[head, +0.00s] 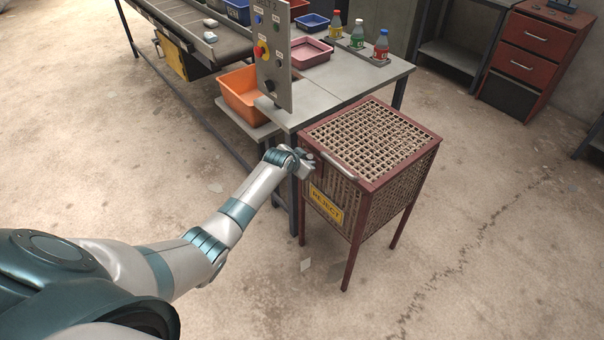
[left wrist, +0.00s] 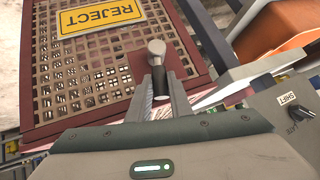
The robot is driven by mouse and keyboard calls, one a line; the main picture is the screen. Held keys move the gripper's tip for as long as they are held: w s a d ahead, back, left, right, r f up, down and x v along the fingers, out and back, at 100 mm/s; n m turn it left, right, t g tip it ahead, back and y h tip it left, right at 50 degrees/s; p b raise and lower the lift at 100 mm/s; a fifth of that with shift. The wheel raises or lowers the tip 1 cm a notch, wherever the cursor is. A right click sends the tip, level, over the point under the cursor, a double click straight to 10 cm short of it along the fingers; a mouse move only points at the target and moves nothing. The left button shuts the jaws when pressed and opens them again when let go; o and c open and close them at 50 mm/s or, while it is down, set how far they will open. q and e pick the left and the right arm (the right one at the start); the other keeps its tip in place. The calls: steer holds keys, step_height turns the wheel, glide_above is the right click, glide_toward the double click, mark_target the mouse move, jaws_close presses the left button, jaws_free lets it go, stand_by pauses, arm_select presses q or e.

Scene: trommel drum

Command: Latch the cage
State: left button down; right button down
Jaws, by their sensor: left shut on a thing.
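The cage (head: 368,192) is a dark red frame with tan mesh on thin legs, and its mesh top lies level with the frame. A yellow REJECT sign (head: 326,204) is on its front; the sign also shows in the left wrist view (left wrist: 99,15). A grey bar handle (head: 339,166) runs along the top front edge. My left gripper (head: 308,165) is at the cage's upper left front corner. In the left wrist view, its fingers (left wrist: 160,92) are shut on a latch lever (left wrist: 156,48) with a rounded metal end and dark stem, beside a red plate. The fingers hide the lever's lower part.
A grey table (head: 366,82) with an upright control panel (head: 272,50) stands behind the cage. An orange bin (head: 243,92) sits left of the panel. Bottles (head: 358,30) stand on the table. Open floor lies right and in front of the cage.

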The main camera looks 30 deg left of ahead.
arm_select(q)
steer(key=shift+w+a+r+n+g+h+b, duration=0.1)
steer(key=shift+w+a+n+g+h+b, duration=0.15)
steer(key=shift+a+h+b, duration=0.25)
steer(key=shift+w+a+r+n+g+h+b, duration=0.1)
steer(key=shift+a+n+g+h+b, duration=0.15)
steer(key=shift+a+n+h+b, duration=0.2)
arm_select(e)
steer(key=shift+w+f, duration=0.25)
steer(key=shift+f, duration=0.25)
steer(key=shift+w+f, duration=0.25)
steer(key=shift+f, duration=0.25)
arm_select(q)
steer(key=shift+d, duration=0.1)
arm_select(e)
steer(key=shift+s, duration=0.15)
steer(key=shift+s+d, duration=0.1)
steer(key=shift+s, duration=0.1)
arm_select(q)
steer(key=c, duration=1.6)
jaws_free()
steer(key=shift+f, duration=0.1)
